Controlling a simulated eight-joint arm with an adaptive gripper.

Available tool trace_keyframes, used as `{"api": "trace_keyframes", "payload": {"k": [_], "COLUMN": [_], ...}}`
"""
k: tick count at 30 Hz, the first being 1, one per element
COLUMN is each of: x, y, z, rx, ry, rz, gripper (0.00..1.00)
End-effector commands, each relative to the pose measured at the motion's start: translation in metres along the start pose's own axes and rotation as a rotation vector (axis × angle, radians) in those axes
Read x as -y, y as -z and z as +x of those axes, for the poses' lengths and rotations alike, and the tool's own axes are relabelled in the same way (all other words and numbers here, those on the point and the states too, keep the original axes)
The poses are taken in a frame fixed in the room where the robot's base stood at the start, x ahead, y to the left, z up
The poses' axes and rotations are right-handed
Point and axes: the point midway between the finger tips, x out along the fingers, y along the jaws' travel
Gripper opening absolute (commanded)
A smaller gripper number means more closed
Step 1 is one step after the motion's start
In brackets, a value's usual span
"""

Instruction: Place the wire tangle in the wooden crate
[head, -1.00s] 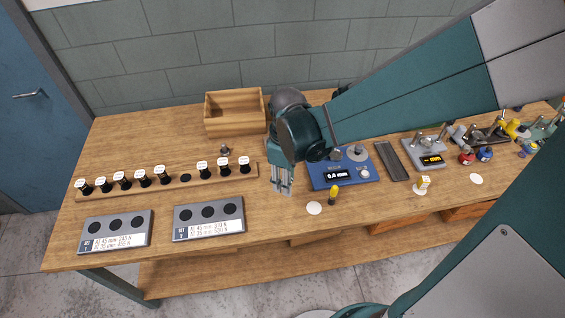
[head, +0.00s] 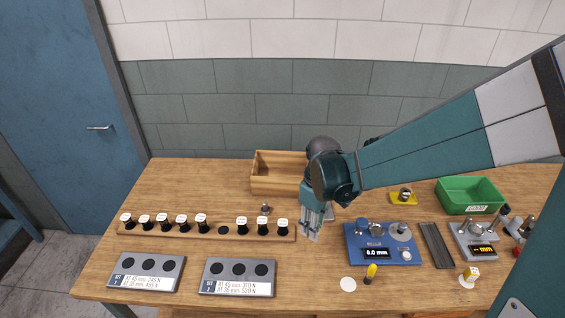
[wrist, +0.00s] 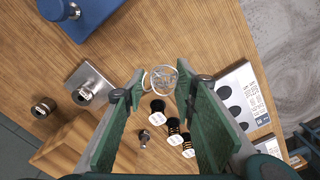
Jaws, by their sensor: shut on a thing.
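The wire tangle (wrist: 163,80) is a small pale loop of wire. In the wrist view it sits between the tips of my gripper (wrist: 165,84), whose green-padded fingers are closed on it with a gap of its width. In the head view my gripper (head: 312,232) points down over the bench at the right end of the spool rack; the tangle cannot be made out there. The wooden crate (head: 278,187) stands at the back of the bench, behind and left of my gripper. My wrist hides its right end. Its wooden side shows at the lower left of the wrist view (wrist: 70,148).
A wooden rack (head: 210,233) with several black, white-capped spools lies left of my gripper. A small metal part (head: 265,209) stands between rack and crate. Two grey blocks with holes lie in front. A blue gauge (head: 380,243) and a green bin (head: 470,196) are to the right.

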Motion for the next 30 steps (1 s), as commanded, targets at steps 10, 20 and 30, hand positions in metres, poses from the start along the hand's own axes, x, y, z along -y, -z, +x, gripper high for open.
{"api": "trace_keyframes", "payload": {"k": [10, 20, 30], "x": [-0.052, -0.097, -0.14], "y": [0.069, 0.13, 0.191], "z": [-0.011, -0.015, -0.015], "rx": [0.0, 0.0, 0.0], "ry": [-0.002, -0.004, -0.005], "rz": [0.025, 0.05, 0.075], "gripper": [0.16, 0.16, 0.16]}}
